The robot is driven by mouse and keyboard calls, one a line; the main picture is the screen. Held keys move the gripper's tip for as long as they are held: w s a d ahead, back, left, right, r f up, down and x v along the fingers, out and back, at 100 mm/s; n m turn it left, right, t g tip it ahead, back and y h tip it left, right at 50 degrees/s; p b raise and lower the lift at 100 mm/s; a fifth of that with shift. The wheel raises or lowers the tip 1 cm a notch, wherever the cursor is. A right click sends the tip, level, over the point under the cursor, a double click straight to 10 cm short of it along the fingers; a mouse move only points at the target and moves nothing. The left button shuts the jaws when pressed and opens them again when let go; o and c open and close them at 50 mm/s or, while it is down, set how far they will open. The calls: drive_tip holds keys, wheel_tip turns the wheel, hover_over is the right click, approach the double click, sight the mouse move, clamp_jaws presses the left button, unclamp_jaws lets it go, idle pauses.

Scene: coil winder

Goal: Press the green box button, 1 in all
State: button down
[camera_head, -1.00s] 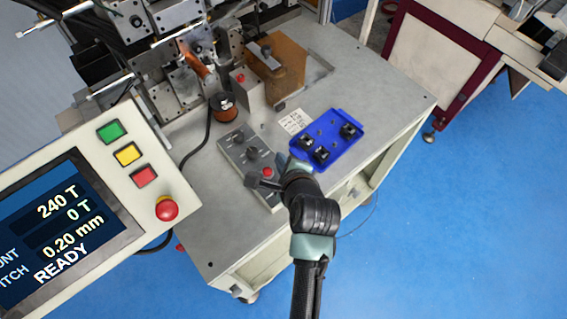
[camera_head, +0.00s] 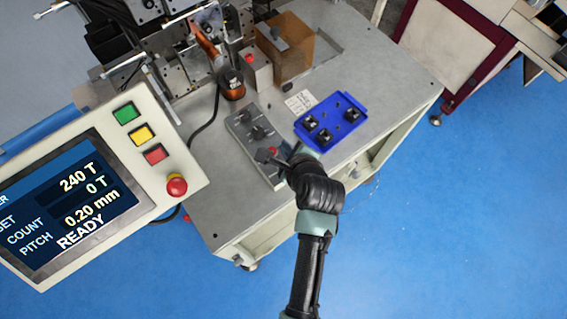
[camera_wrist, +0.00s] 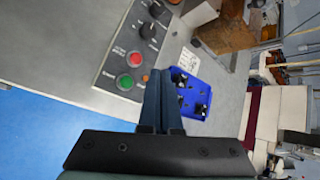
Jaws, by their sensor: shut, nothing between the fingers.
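A grey control box (camera_head: 250,128) with dark knobs lies on the machine table. In the wrist view its panel (camera_wrist: 140,45) carries a round green button (camera_wrist: 125,82) and a small red-orange button (camera_wrist: 135,58) beside it. My gripper (camera_wrist: 162,74) is shut and empty, with its fingertips to the right of the green button and apart from it in the picture. In the head view my gripper (camera_head: 286,150) is over the near end of the box, and the green box button is hidden there.
A blue tray (camera_head: 308,122) with black parts sits right of the box. A screen panel (camera_head: 110,180) at left has its own green button (camera_head: 126,113), plus yellow, red and emergency-stop buttons. A copper spool (camera_head: 232,84) and an amber block (camera_head: 286,48) stand behind.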

wheel_tip(320, 180, down, 6)
drive_tip(key=b, duration=0.6)
drive_tip(key=shift+f+b, duration=0.1)
drive_tip(key=shift+b, duration=0.2)
drive_tip(key=shift+f+b, duration=0.5)
drive_tip(key=shift+f, duration=0.6)
idle(0.5)
drive_tip(key=shift+f, duration=0.4)
